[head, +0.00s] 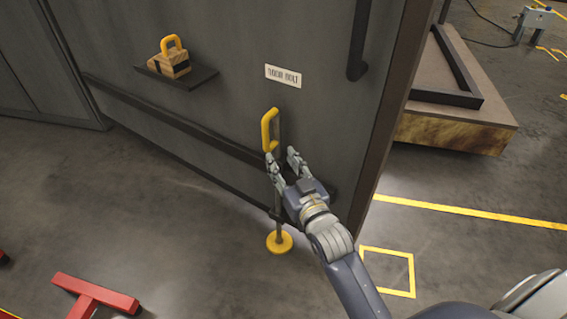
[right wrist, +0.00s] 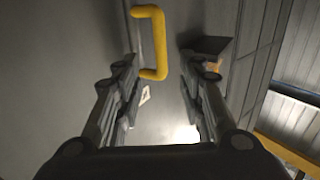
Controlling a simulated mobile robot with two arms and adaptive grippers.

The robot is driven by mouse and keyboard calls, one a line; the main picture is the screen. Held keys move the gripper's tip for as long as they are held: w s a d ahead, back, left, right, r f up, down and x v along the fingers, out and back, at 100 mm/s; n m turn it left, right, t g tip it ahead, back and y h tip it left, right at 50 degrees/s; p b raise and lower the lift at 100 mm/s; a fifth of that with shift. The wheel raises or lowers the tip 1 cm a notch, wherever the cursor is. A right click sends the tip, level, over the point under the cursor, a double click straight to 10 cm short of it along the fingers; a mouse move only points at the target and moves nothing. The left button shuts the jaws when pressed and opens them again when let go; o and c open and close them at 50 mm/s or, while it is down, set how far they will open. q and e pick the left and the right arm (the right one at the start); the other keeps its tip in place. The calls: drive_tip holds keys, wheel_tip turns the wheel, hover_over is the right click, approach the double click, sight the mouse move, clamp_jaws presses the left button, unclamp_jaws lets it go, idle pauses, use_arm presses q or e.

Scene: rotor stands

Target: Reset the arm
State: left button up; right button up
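My right gripper (head: 281,160) is in front of the grey door (head: 215,120), just below a yellow bolt handle (head: 267,130). Its fingers are spread apart with nothing between them. In the right wrist view the open fingers (right wrist: 160,85) show with the yellow handle (right wrist: 158,40) ahead of them, apart from the palm. The handle belongs to a vertical bolt rod that ends in a round yellow foot (head: 279,241) at the floor. The gripper hides part of the rod. My left gripper is in neither view.
A white label (head: 283,75) is above the bolt. A red stand (head: 95,295) lies at the lower left. A pallet (head: 455,128) stands beyond the door edge.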

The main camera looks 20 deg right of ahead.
idle(0.3)
